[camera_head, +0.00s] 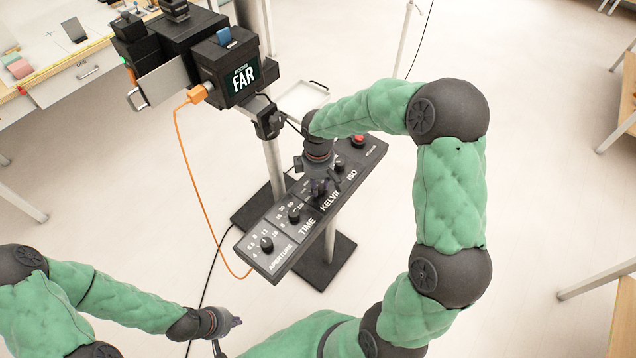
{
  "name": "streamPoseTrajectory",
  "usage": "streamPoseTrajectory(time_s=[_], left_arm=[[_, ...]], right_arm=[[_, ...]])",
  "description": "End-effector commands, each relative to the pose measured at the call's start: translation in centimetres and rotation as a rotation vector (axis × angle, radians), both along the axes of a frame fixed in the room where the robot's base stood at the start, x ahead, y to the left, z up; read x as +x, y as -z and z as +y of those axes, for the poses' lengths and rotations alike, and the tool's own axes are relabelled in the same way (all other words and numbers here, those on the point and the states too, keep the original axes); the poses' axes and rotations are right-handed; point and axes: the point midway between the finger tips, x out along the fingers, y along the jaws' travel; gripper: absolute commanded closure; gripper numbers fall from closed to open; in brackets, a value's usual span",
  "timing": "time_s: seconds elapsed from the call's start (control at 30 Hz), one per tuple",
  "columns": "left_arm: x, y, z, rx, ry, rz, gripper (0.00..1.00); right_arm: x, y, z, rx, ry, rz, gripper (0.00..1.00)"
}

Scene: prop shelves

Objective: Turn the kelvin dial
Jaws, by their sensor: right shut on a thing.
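A dark control panel (274,248) on a stand carries a row of dials labelled APERTURE, TIME, KELVIN and ISO. My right gripper (320,188) is over the KELVIN position, shut on the kelvin dial; the gripper hides the dial and part of its scale. The aperture dial (266,244), time dial (294,215) and ISO dial (340,166) are in view and free. My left gripper (236,322) is low at the bottom left, away from the panel; its fingers are too small to tell open from shut.
A camera with a screen (243,77) reading FOCUS FAR stands behind the panel. An orange cable (184,150) hangs from it to the panel. A red button (358,140) is at the panel's far end.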

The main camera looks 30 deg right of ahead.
Motion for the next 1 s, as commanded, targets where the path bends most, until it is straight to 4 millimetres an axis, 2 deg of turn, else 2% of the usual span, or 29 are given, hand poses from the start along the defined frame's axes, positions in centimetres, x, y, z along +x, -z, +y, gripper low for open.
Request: streamPoseTrajectory(time_s=[0.6,1.0], left_arm=[[0.00,0.27,0.00,0.000,0.000,0.000,1.00],[0.00,0.36,0.00,0.000,0.000,0.000,1.00]], right_arm=[[-0.08,0.07,0.01,0.000,0.452,0.002,1.00],[-0.07,0.02,0.01,0.000,0.568,0.002,1.00]])
